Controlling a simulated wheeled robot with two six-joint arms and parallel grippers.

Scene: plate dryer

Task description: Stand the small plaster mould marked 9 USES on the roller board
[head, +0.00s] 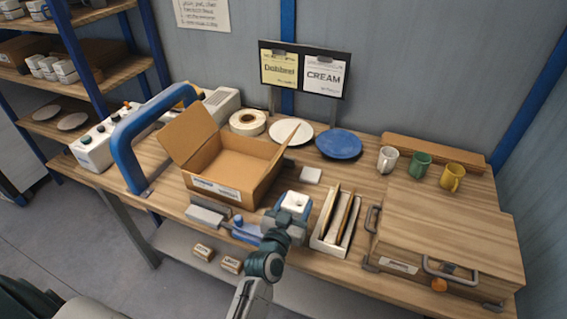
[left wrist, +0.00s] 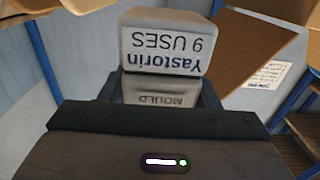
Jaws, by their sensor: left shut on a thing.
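The small plaster mould (head: 295,201) is a pale block held in my left gripper (head: 287,213), over the front of the bench between the cardboard box and a narrow tray. In the left wrist view the mould (left wrist: 165,42) shows the upside-down words "Yastorin" and "9 USES", with "MOULD" on a lower block face. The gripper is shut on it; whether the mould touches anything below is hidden. A wide wooden board (head: 450,225) with metal handles lies at the right of the bench; I cannot tell if it is the roller board. My right gripper is not in view.
An open cardboard box (head: 225,178) stands left of the gripper, with a blue handle frame (head: 128,150) beyond. A narrow tray (head: 322,243) stands close right. Mugs (head: 420,166), a blue plate (head: 339,143) and a small white block (head: 310,175) sit behind.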

